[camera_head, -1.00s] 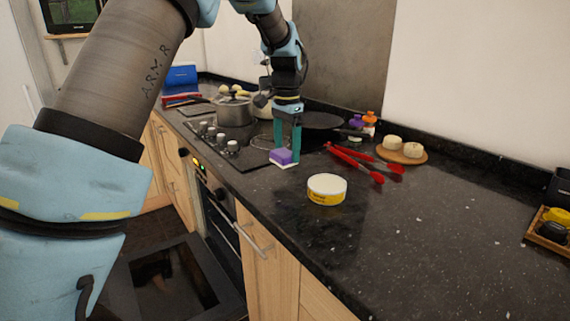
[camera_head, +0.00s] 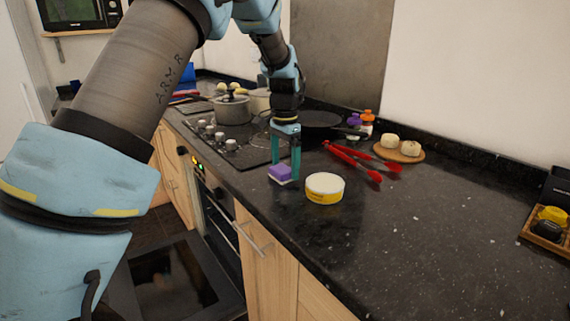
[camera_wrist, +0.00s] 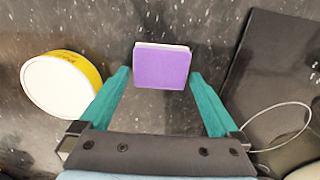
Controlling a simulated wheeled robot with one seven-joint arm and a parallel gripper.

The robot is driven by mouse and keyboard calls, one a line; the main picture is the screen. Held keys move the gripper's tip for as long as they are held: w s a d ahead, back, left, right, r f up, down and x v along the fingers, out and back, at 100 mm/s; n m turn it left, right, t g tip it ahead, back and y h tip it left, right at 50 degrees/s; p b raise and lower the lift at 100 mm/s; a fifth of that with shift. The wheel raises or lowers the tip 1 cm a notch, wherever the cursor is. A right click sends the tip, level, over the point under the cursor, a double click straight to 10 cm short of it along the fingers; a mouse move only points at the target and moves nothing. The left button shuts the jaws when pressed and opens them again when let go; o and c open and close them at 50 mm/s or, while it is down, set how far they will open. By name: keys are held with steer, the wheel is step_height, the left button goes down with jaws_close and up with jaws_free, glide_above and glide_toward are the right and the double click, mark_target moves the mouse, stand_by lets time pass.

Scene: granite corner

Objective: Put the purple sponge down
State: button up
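The purple sponge (camera_head: 280,173) has a pale edge layer and lies on the dark countertop between the hob and the yellow-and-white tub. In the wrist view the purple sponge (camera_wrist: 162,68) shows purple face up between the fingertips, with a narrow gap beside each finger. My gripper (camera_head: 286,172) points down over it with its two teal fingers astride the sponge. In the wrist view my gripper (camera_wrist: 160,72) looks open, though the gaps are small.
The tub (camera_head: 325,188) stands close to the right of the sponge. Red tongs (camera_head: 352,162), a board with buns (camera_head: 399,151) and a pan (camera_head: 316,120) lie behind. The hob with a pot (camera_head: 232,109) is at left. The right front counter (camera_head: 440,240) is clear.

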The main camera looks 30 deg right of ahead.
mark_target(285, 167)
step_height(285, 167, up, 12)
steer(key=b, duration=0.1)
steer(key=shift+r+b, duration=0.15)
steer(key=shift+b, duration=0.15)
stand_by(0.3)
steer(key=w+a+f+n, duration=0.1)
steer(key=a+f+n, duration=0.2)
steer(key=a, duration=0.7)
steer(key=a+f+n, duration=0.2)
steer(key=a+n, duration=0.2)
steer(key=a, duration=0.6)
steer(key=s+a+f+n, duration=0.3)
steer(key=s+a, duration=0.3)
steer(key=a, duration=0.3)
steer(key=s+a+f+n+t, duration=0.1)
steer(key=s+a+f+n, duration=0.3)
steer(key=s+a, duration=0.2)
steer(key=a, duration=0.2)
steer(key=shift+a+f+n+t, duration=0.3)
steer(key=shift+a, duration=0.1)
steer(key=shift+c, duration=0.2)
